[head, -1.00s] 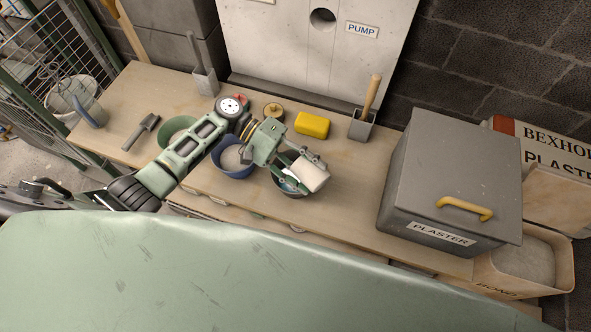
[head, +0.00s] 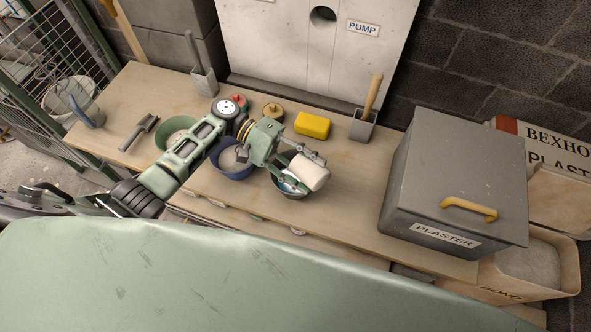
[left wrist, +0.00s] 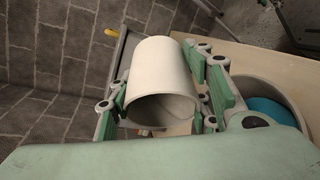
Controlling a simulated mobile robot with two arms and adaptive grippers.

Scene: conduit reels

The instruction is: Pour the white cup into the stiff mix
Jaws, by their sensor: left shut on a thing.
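My left gripper (head: 297,168) is shut on the white cup (head: 313,173), holding it strongly tilted above a grey metal bowl (head: 291,193). In the left wrist view, the cup (left wrist: 163,75) lies between the green finger pads, with its open mouth facing the bottom of the picture. Its inside looks pale, and no stream shows. The bowl's contents are mostly hidden by the cup and fingers. A blue bowl (head: 236,174) with grey contents stands left of it, partly behind my wrist. I cannot tell which bowl holds the stiff mix. My right gripper is out of view.
A green bowl (head: 163,139), a trowel (head: 139,132) and a yellow sponge (head: 313,125) are on the wooden bench (head: 345,205). A tool holder (head: 362,127) stands behind. A grey plaster bin (head: 455,180) bounds the right side. Bench between cup and bin is clear.

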